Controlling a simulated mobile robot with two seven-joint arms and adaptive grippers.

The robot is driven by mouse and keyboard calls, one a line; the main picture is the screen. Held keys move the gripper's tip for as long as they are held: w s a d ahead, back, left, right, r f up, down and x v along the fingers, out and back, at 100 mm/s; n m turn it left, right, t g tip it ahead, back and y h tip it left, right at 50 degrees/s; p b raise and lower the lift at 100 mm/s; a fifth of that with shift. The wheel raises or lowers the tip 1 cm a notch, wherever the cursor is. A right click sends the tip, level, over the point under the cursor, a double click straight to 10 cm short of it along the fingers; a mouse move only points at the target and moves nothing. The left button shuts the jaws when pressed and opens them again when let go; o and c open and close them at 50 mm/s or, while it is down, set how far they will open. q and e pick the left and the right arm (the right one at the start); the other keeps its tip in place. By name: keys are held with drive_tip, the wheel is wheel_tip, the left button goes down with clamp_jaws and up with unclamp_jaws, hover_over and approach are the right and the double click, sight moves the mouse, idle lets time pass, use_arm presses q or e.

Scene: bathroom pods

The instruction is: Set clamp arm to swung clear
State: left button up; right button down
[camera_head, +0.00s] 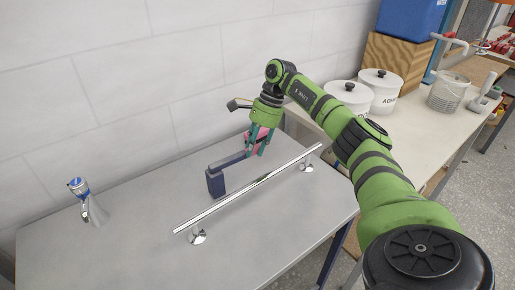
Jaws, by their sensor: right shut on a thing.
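The clamp arm (229,162) is a dark blue bar. It runs from the top of a short dark blue upright block (215,183) on the grey table toward the back right. My right gripper (256,148) points down at the far end of this bar, and its pink and teal fingers are shut on it. The fingers partly hide that end of the bar. My green right arm reaches in from the lower right. My left gripper is not in view.
A chrome rail (250,189) on two feet lies in front of the clamp. A chrome tap with a blue top (91,202) stands at the left. The tiled wall closes off the back. White lidded pots (380,88) stand on a bench at the right.

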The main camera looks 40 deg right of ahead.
drive_tip(key=shift+w+n, duration=0.3)
drive_tip(key=c, duration=0.9)
unclamp_jaws()
drive_tip(key=shift+d, duration=0.1)
drive_tip(key=v, duration=1.2)
drive_tip(key=shift+w, duration=0.15)
drive_tip(key=shift+r, duration=0.1)
